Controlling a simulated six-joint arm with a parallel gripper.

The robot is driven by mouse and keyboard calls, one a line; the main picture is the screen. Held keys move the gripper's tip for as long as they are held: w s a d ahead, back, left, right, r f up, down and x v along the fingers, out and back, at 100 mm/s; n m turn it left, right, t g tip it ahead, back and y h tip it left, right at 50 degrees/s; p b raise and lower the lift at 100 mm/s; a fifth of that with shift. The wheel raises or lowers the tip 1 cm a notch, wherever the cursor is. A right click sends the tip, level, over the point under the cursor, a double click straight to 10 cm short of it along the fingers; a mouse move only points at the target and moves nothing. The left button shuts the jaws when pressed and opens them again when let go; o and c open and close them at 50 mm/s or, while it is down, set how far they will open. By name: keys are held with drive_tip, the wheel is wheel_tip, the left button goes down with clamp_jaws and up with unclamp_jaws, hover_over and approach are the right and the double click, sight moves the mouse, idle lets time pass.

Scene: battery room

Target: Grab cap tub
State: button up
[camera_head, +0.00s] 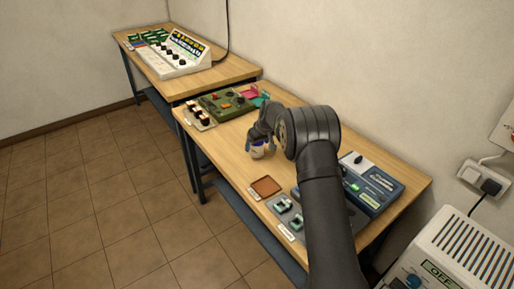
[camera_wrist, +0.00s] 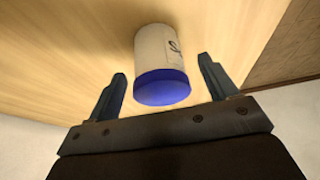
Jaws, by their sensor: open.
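The cap tub is a small white tub (camera_wrist: 155,47) with dark writing on its side and a blue end (camera_wrist: 163,88) in the wrist view. My gripper (camera_wrist: 162,78) is open, with one dark finger on each side of the tub. Gaps show between the fingers and the tub. In the head view the tub (camera_head: 257,152) stands on the wooden table, right at my gripper (camera_head: 259,143). My arm and gripper hide part of it there.
A brown square tray (camera_head: 266,187) and a grey board with green parts (camera_head: 287,216) lie nearer on the table (camera_head: 232,158). A blue device (camera_head: 372,188) stands to the right. A green board (camera_head: 222,105) lies at the far end.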

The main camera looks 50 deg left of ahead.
drive_tip(key=shift+x, duration=1.1)
drive_tip(key=c, duration=1.1)
drive_tip(key=shift+r, duration=0.1)
